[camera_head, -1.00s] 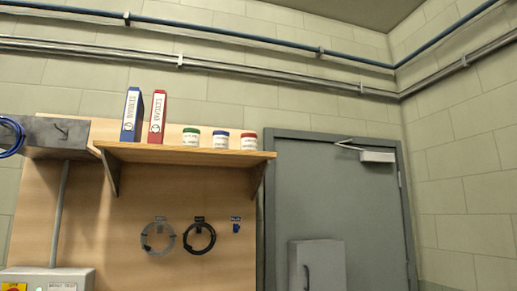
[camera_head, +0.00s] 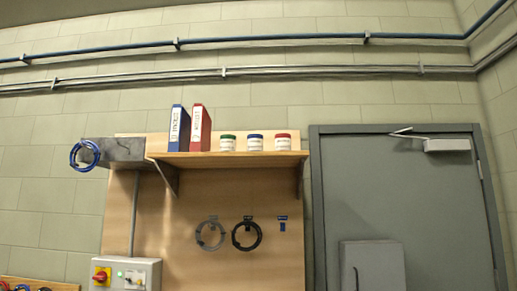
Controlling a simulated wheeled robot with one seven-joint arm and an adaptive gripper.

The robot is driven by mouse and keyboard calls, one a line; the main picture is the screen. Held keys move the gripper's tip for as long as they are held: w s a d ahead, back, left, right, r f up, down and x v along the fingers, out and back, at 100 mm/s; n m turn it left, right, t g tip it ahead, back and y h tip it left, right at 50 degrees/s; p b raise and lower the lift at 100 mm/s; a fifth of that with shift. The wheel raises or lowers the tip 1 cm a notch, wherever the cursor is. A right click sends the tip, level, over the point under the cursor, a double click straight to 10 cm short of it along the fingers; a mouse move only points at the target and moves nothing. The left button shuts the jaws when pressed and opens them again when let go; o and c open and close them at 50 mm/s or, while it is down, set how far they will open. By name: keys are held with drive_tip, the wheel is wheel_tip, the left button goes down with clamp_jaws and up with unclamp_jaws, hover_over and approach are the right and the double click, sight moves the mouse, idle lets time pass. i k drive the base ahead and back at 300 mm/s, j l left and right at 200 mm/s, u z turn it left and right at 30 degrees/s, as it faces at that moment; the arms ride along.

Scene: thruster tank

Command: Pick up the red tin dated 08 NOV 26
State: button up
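Three small white tins with coloured lids stand in a row on the wooden shelf (camera_head: 240,158). The tin with the red lid (camera_head: 282,143) is rightmost, near the shelf's right end. The blue-lidded tin (camera_head: 255,143) is in the middle and the green-lidded tin (camera_head: 227,143) is on the left. Their labels are too small to read, so I cannot tell any date. My gripper is not in view.
A blue binder (camera_head: 178,128) and a red binder (camera_head: 199,128) stand left of the tins. Cable coils (camera_head: 246,234) hang on the board below. A grey control box (camera_head: 126,274) is lower left. A grey door (camera_head: 415,210) is on the right.

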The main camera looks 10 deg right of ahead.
sight(283, 140)
drive_tip(key=i+j, duration=0.1)
drive_tip(key=j, duration=0.45)
drive_tip(key=i+l+z, duration=0.15)
drive_tip(key=i, duration=0.3)
drive_tip(key=i+l+z, duration=0.2)
drive_tip(key=i, duration=0.2)
